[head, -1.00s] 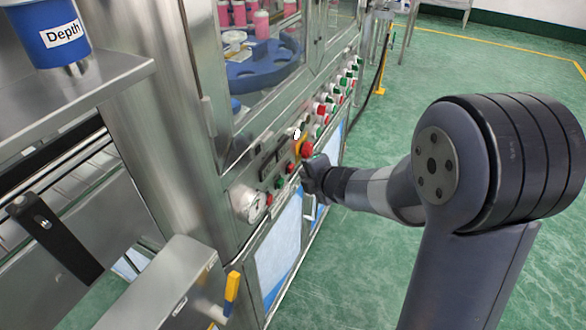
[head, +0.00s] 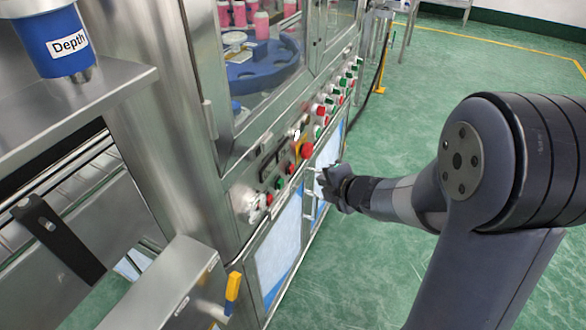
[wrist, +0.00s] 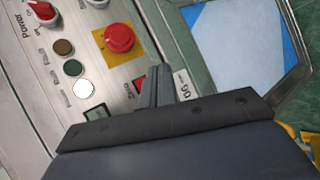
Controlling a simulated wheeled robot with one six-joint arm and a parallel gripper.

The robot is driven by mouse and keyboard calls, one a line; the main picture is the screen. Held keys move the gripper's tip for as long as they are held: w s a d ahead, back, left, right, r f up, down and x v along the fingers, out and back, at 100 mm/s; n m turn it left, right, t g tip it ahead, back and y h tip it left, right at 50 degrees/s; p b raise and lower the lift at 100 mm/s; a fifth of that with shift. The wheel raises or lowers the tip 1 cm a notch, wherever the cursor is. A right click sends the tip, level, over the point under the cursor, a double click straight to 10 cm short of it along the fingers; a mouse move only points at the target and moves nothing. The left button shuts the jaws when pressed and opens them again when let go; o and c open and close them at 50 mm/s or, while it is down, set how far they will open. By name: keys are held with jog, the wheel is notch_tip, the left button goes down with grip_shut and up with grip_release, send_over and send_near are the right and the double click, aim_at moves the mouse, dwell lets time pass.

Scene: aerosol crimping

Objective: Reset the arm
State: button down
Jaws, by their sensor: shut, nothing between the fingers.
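My gripper (head: 328,177) is in the middle of the head view, at the end of my arm reaching in from the right. It is shut and empty. It hangs in front of the machine's lower doors, apart from the control panel. In the wrist view my gripper (wrist: 165,84) points at the panel's edge with its fingers together. The red emergency button (head: 307,150) on its yellow plate is up and left of the gripper. It also shows in the wrist view (wrist: 119,38), left of the fingertips.
The steel machine's control panel (wrist: 95,20) carries a red power knob (wrist: 42,9) and several buttons. A yellow-handled lever (head: 232,290) and a blue Depth cylinder (head: 62,50) are at the left. Green floor (head: 400,125) is open on the right.

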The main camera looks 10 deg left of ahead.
dwell(0.4)
jog(key=shift+s+d+p, duration=0.25)
jog(key=shift+s+d, duration=0.1)
jog(key=shift+d, duration=0.55)
jog(key=shift+s+d+p, duration=0.25)
jog(key=shift+s+d, duration=0.05)
jog(key=shift+d, duration=0.6)
jog(key=shift+a, duration=0.1)
